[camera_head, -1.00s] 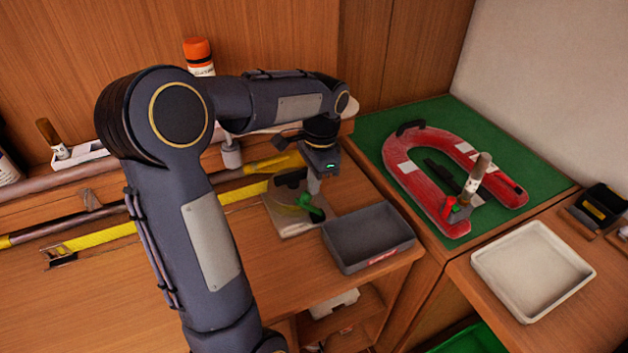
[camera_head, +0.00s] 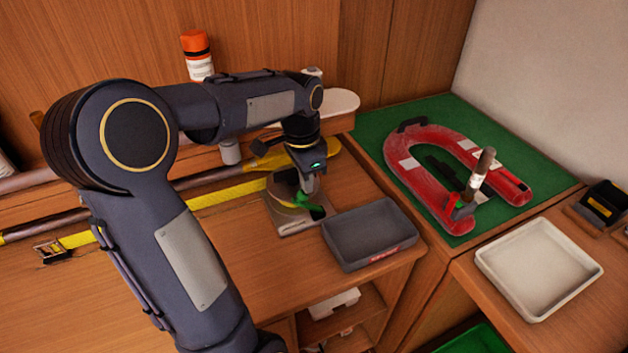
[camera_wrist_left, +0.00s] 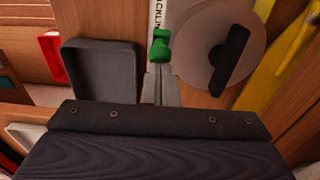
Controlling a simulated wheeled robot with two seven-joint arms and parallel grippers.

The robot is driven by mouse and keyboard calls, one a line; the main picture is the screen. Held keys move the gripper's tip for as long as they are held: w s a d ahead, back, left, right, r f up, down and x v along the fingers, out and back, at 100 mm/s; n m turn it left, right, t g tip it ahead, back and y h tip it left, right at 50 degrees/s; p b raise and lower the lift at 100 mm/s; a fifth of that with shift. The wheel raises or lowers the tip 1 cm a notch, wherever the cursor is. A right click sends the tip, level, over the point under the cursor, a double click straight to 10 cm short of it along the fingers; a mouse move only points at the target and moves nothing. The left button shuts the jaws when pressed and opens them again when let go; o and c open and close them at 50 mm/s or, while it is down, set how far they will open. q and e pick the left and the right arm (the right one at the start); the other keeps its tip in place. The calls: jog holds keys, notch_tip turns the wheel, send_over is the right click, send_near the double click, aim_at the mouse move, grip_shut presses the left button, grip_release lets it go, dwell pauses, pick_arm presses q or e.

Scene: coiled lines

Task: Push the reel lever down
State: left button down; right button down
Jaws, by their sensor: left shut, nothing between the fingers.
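The reel (camera_head: 279,189) stands on a grey base plate on the wooden bench, with the yellow webbing strap (camera_head: 228,195) running left from it. It shows in the left wrist view as a pale disc (camera_wrist_left: 205,40) with a dark crank bar. The green reel lever (camera_head: 316,212) is at the reel's front right; its green end (camera_wrist_left: 160,45) is just beyond my fingertips in the left wrist view. My left gripper (camera_head: 308,186) is shut and empty, pointing down right over the lever. I cannot tell whether the fingers touch it. My right gripper is out of view.
A dark grey tray (camera_head: 366,256) lies close to the right of the reel, at the bench edge. A red horseshoe-shaped float (camera_head: 408,185) lies on a green mat farther right, and a white tray (camera_head: 490,270) is beyond. An orange-capped bottle (camera_head: 200,69) stands behind my arm.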

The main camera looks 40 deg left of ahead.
aim_at(297, 198)
pick_arm(q)
jog(key=s+f+t+h+b, duration=0.1)
jog(key=b, duration=0.2)
jog(key=s+a+f+t+b, duration=0.1)
jog(key=t+b, duration=0.1)
jog(key=b, duration=0.1)
jog(key=s+a+f+t+h+b, duration=0.1)
jog(key=s+t+b, duration=0.1)
jog(key=b, duration=0.2)
jog(key=shift+s+f+h, duration=0.1)
jog(key=shift+f+h, duration=0.1)
jog(key=shift+h, duration=0.1)
jog(key=shift+s+a+r, duration=0.1)
jog(key=shift+r, duration=0.2)
jog(key=shift+w+d, duration=0.35)
jog(key=shift+w, duration=0.45)
